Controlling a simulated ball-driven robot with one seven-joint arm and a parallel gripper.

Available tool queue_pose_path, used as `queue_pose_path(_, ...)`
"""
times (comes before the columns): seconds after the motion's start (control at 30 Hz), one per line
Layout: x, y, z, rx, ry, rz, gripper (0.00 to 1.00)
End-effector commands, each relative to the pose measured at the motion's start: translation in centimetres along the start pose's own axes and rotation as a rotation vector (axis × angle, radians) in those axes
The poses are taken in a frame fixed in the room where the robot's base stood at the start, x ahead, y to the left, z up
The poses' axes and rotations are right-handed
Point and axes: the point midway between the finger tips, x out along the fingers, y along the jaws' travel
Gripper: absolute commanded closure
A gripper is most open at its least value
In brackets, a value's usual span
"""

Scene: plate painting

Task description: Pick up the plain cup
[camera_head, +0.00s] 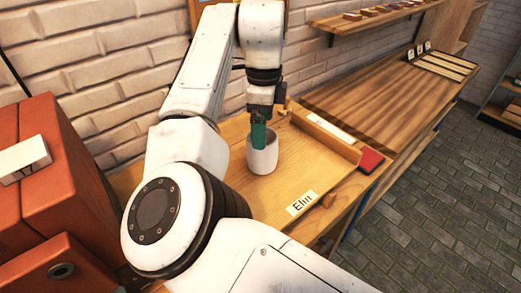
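The plain cup (262,158) is white and stands upright on the light wooden table (232,190). My gripper (259,136) points down from above, with its greenish fingers at the cup's mouth. The fingers cover part of the cup's rim and front wall. I cannot tell whether they touch the cup, or how far apart they are. My white arm comes up from the lower part of the picture and bends down over the table.
A low wooden box or ledge (325,132) lies right of the cup, with a red pad (371,160) beside it. A name card (301,203) reading "Elin" is at the front edge. Orange cases (70,165) stand left. A long wooden bench (375,95) extends right. A brick wall is behind.

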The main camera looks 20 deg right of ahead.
Motion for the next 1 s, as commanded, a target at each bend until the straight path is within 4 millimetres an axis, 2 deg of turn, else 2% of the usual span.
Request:
queue_pose_path(0.1, 1.4, 0.0, 0.0, 0.000, 0.000, 0.000, 0.00)
queue_pose_path(0.33, 3.1, -0.2, 0.1, -0.001, 0.000, 0.001, 0.00)
queue_pose_path(0.6, 6.7, -0.5, 0.3, -0.001, 0.001, 0.000, 0.00)
queue_pose_path(0.9, 7.4, -0.5, 0.3, 0.000, 0.000, -0.001, 0.00)
queue_pose_path(1.0, 7.3, -0.5, 0.3, 0.000, 0.000, -0.001, 0.08)
